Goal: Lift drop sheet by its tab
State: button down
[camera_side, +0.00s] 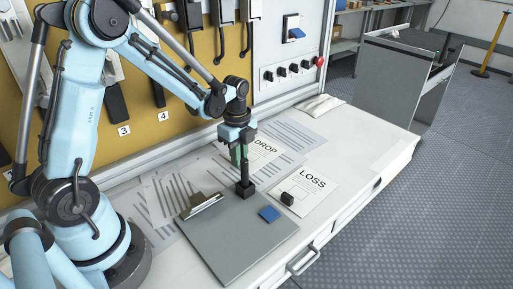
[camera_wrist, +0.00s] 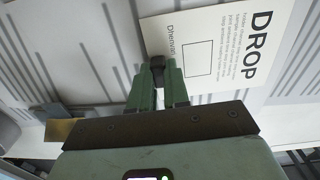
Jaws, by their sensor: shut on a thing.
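The drop sheet (camera_side: 262,150), a pale page headed DROP, lies among printed papers in the side view, partly hidden by my gripper. In the wrist view the drop sheet (camera_wrist: 215,50) fills the upper right. A small black tab (camera_wrist: 157,65) is at its lower left edge there. My gripper (camera_wrist: 158,78) has its green fingers closed on this tab. In the side view my gripper (camera_side: 244,180) points down, with a dark block at its fingertips near the clipboard's upper corner. Whether the sheet is raised off the papers is unclear.
A grey clipboard (camera_side: 240,235) with a metal clip lies in front. A LOSS sheet (camera_side: 310,185) with a black tab (camera_side: 287,198) lies right, beside a blue block (camera_side: 269,214). A yellow tool panel (camera_side: 185,90) stands behind.

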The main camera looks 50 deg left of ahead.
jog(key=shift+r, duration=0.15)
jog(key=shift+r, duration=3.4)
